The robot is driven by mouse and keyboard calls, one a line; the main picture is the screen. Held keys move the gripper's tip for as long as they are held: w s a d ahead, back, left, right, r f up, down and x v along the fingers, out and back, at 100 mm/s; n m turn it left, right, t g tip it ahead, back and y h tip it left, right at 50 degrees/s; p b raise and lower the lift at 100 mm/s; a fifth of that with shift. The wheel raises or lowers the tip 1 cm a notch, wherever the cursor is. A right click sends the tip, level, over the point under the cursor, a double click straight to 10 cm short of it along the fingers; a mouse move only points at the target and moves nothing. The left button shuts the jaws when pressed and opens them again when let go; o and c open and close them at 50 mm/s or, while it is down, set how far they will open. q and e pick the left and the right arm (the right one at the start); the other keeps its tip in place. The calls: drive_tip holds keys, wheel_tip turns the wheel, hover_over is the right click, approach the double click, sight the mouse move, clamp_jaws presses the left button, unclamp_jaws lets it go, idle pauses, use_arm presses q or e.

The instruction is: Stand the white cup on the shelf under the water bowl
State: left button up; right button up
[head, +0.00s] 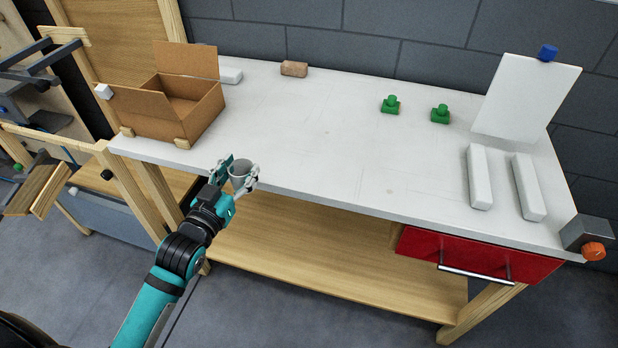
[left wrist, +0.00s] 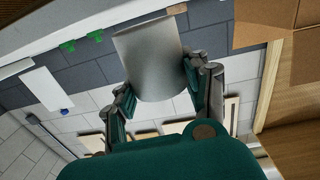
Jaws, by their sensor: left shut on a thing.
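My left gripper (head: 241,174) is shut on the white cup (head: 239,170), which looks light grey in this light. The cup is upright, mouth up, at the front edge of the white table, left of its middle. In the left wrist view the cup (left wrist: 150,60) sits between both fingers, its wall facing the camera. A wooden shelf (head: 330,265) runs low under the table, bare where it shows. I cannot make out a water bowl in either view. My right gripper is not in view.
An open cardboard box (head: 175,110) stands at the table's (head: 330,150) left end. Green blocks (head: 390,105), white bars (head: 479,175) and a white panel (head: 525,100) are to the right. A red drawer (head: 480,258) hangs under the right end. The table's middle is clear.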

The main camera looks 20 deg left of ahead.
use_arm(q)
drive_tip(key=w+a+r, duration=0.3)
drive_tip(key=w+a, duration=0.1)
drive_tip(key=w, duration=0.1)
drive_tip(key=shift+y, duration=0.3)
drive_tip(key=w+d, duration=0.1)
drive_tip(key=d, duration=0.3)
drive_tip(key=d+f+p, duration=0.1)
drive_tip(key=d, duration=0.4)
drive_tip(key=w+d+p, duration=0.1)
drive_tip(key=d, duration=0.4)
drive_tip(key=shift+w+d+f, duration=0.15)
drive_tip(key=shift+w+d, duration=0.05)
drive_tip(key=shift+w, duration=0.15)
drive_tip(key=shift+d+f, duration=0.15)
wheel_tip(320, 180, down, 3)
drive_tip(key=shift+f, duration=0.1)
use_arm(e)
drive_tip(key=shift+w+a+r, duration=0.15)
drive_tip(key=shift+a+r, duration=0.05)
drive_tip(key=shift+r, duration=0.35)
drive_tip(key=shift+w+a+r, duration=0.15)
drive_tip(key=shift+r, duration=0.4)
use_arm(q)
drive_tip(key=shift+f, duration=0.1)
drive_tip(key=o, duration=1)
drive_tip(key=shift+o, duration=0.2)
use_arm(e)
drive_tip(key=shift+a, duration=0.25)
